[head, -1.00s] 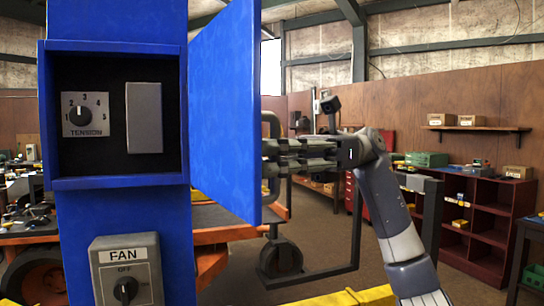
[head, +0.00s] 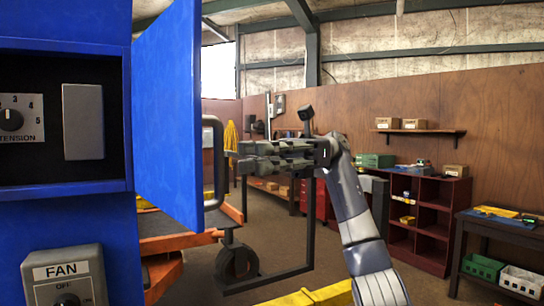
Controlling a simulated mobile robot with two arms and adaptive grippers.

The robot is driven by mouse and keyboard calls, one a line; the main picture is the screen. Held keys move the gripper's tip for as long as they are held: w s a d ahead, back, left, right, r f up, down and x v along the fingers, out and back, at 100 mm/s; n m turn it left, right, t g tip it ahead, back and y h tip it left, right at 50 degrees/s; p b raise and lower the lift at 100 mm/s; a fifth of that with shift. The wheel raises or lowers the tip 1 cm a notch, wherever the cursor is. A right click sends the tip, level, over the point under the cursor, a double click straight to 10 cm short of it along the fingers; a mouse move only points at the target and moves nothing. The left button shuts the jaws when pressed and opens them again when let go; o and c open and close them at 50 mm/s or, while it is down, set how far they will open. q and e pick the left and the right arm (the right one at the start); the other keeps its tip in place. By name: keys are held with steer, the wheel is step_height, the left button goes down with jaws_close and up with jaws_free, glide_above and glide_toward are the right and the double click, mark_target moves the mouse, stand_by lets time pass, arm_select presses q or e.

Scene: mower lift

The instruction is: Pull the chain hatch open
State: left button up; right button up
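The chain hatch (head: 166,110) is a blue door standing open, swung outward at the right edge of a blue box (head: 66,190) on a blue post. The open box shows a TENSION dial (head: 12,120) and a plain grey plate (head: 83,122). A dark bar handle (head: 218,165) sits on the door's outer face. My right gripper (head: 238,156) is beside the handle, its fingers pointing left at it. I cannot tell whether they touch it or how far apart they are. My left gripper is not in view.
A FAN switch box (head: 65,280) is below the hatch box at lower left. An orange-framed machine (head: 180,242) stands behind the door. A yellow bar (head: 310,296) crosses the bottom. A dark red shelf unit (head: 430,220) and a bench (head: 505,226) stand at right, with open floor before them.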

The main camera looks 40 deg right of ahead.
steer(key=shift+w+d, duration=0.2)
steer(key=shift+d, duration=1.25)
